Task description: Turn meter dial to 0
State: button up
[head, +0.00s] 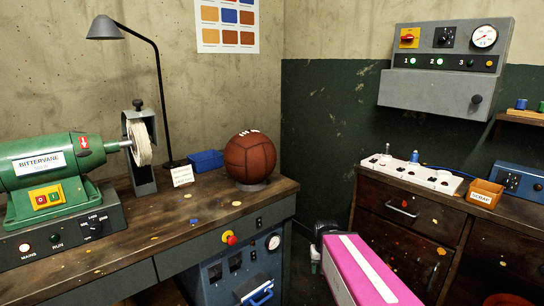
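Several dials show, and I cannot tell which one is the meter dial. A blue instrument box (520,183) with a dark face and small controls sits at the right edge, cut off by the frame; its setting is too small to read. A grey wall panel (440,88) carries a black rotary knob (446,37) and a round white gauge (484,36) with a red needle. My gripper (316,262) is low in the middle, seen small at the end of my pink arm, apart from all these dials. Its fingers are mostly hidden, so its opening is unclear.
A workbench (205,215) at left holds a green grinder (55,175), a desk lamp (108,28) and a brown leather ball (250,158). A blue unit (235,270) is beneath it.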

aim_at(443, 36)
jog(key=z, duration=1.35)
